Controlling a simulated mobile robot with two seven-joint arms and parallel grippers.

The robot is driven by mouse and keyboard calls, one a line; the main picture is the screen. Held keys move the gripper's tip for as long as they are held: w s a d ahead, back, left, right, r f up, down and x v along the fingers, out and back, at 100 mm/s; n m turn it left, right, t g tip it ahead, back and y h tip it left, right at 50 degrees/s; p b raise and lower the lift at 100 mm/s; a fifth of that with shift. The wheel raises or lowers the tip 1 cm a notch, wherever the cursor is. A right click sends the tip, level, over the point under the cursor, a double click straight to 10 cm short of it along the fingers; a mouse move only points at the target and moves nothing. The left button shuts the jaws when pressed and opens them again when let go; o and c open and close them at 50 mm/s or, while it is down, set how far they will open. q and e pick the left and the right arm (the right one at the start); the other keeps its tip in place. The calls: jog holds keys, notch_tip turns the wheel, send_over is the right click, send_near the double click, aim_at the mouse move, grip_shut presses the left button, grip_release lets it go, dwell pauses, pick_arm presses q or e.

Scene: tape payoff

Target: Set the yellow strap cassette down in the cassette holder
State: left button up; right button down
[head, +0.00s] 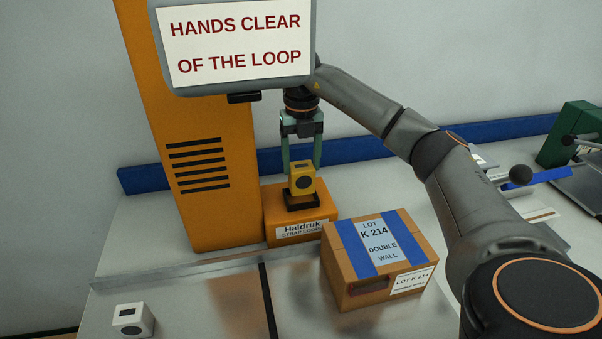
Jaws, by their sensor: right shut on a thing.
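The yellow strap cassette (303,180) is a small block with a dark round mark on its front. My right gripper (302,164) points down and is shut on it, with a teal finger at each side. The cassette is at the black cassette holder (303,202) on top of the orange block labelled Haldruk Strap Looper (277,236). Its lower edge meets the holder in this view; I cannot tell whether it rests in it or hangs just above. My left gripper is not in view.
A cardboard box (346,292) with blue straps stands right of the looper. A white cassette-like block (133,320) lies at the lower left. A green device (573,131) is at far right.

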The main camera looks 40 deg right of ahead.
aim_at(301, 163)
jog(key=shift+w+d+f, duration=0.2)
jog(key=shift+w+f, duration=0.15)
jog(key=shift+f, duration=0.1)
jog(key=shift+w+d+f+p, duration=0.1)
jog(key=shift+f+p, duration=0.3)
jog(key=shift+f, duration=1.3)
grip_release()
jog(key=shift+f, duration=0.15)
notch_tip(301, 163, up, 12)
jog(key=shift+r, duration=0.2)
